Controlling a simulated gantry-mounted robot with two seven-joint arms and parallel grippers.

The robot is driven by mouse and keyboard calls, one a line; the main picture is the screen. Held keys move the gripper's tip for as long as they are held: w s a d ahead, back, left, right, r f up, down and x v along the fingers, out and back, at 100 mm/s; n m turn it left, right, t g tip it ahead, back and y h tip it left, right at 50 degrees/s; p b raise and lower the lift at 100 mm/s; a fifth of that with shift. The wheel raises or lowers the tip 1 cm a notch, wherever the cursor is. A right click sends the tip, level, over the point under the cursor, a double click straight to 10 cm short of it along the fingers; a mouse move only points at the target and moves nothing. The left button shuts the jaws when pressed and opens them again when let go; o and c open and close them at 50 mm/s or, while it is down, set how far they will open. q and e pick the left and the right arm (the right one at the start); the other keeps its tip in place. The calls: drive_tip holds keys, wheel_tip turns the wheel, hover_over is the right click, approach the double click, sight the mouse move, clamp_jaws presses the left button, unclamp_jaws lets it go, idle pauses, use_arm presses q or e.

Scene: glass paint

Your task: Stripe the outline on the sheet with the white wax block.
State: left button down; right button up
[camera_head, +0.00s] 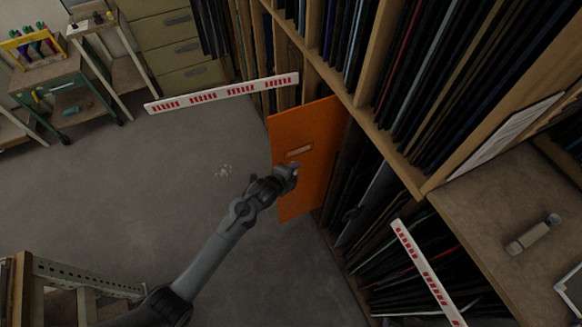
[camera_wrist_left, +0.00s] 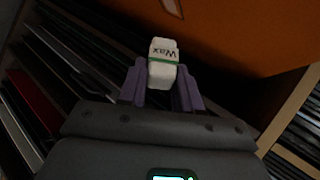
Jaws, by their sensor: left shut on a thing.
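The orange sheet (camera_head: 312,190) stands upright against the rack. A small pale rectangular outline (camera_head: 299,151) is on its face; a pale patch of it also shows at the top of the left wrist view (camera_wrist_left: 172,7). My left gripper (camera_head: 292,171) is in front of the sheet, just below the outline. In the left wrist view it is shut on the white wax block (camera_wrist_left: 163,48), which has a green band and the word "Wax". The block's tip points towards the outline; I cannot tell whether it touches the sheet. My right gripper is not in view.
Tall racks of dark panels (camera_head: 440,75) fill the right side. Red-marked white strips (camera_head: 222,93) (camera_head: 428,275) flank the work area. A counter (camera_head: 490,215) at right holds a pale cylindrical tool (camera_head: 532,236). A cart (camera_head: 50,80) stands far left. The floor is mostly clear.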

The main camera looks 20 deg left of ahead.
use_arm(q)
wheel_tip(320, 180, down, 9)
drive_tip(key=t+b, duration=0.2)
drive_tip(key=b, duration=0.4)
drive_tip(key=w+a+t+b, duration=0.1)
drive_tip(key=w+a+b, duration=0.3)
drive_tip(key=w, duration=0.1)
drive_tip(key=shift+w+a+m, duration=0.2)
drive_tip(key=shift+a+m, duration=0.05)
drive_tip(key=shift+m, duration=0.15)
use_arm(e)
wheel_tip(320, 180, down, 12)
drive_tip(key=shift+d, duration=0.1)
use_arm(q)
drive_tip(key=shift+w+a+b, duration=0.35)
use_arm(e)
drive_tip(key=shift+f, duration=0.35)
